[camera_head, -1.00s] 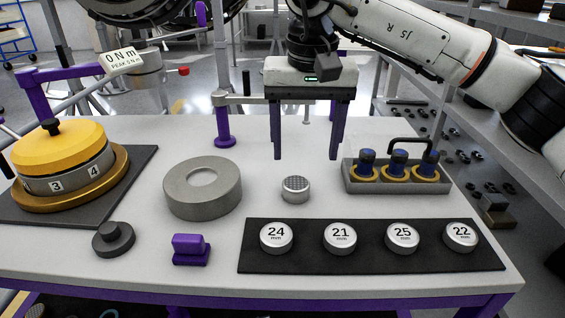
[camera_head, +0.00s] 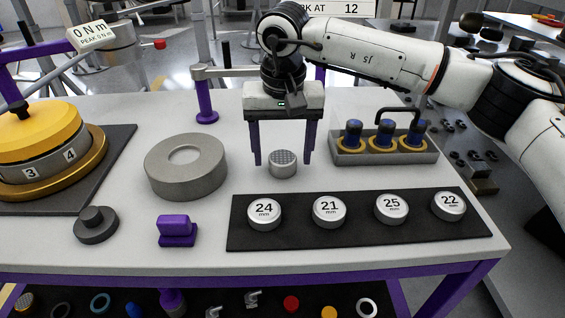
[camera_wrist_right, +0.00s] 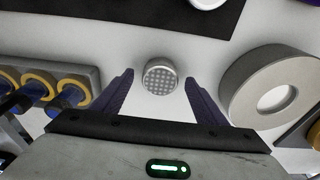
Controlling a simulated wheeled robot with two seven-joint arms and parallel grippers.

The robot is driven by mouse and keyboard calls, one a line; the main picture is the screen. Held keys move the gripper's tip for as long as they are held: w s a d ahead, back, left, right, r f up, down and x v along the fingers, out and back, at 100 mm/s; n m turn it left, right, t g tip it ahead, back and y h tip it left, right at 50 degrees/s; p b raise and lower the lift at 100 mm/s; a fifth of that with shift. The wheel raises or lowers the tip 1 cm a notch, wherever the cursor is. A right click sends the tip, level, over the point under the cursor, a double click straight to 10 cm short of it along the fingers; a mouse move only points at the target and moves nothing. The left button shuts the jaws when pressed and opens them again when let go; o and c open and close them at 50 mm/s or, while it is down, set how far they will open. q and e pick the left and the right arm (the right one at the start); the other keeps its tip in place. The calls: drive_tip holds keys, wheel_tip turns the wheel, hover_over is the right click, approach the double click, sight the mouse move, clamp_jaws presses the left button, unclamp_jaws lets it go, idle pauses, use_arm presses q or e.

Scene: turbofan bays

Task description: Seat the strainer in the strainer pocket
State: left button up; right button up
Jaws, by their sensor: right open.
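The strainer (camera_head: 283,164) is a small silver cylinder with a dotted mesh top, standing on the white table. It also shows in the right wrist view (camera_wrist_right: 160,77), ahead of and between my right fingers. My right gripper (camera_head: 283,162) is open and points down, with one purple finger on each side of the strainer in the head view. I see no contact between fingers and strainer. A thick grey ring (camera_head: 186,167) with a round recess in its top stands left of the strainer; I cannot tell whether this is the strainer pocket. My left gripper is out of view.
A grey tray (camera_head: 385,158) with blue-topped, gold-collared parts and a black handle stands right of the gripper. A black mat (camera_head: 297,236) holds several numbered silver discs in front. A purple block (camera_head: 177,231), a dark knob (camera_head: 96,225) and a yellow-topped housing (camera_head: 45,140) are left.

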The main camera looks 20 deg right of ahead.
drive_tip(key=c, duration=1.3)
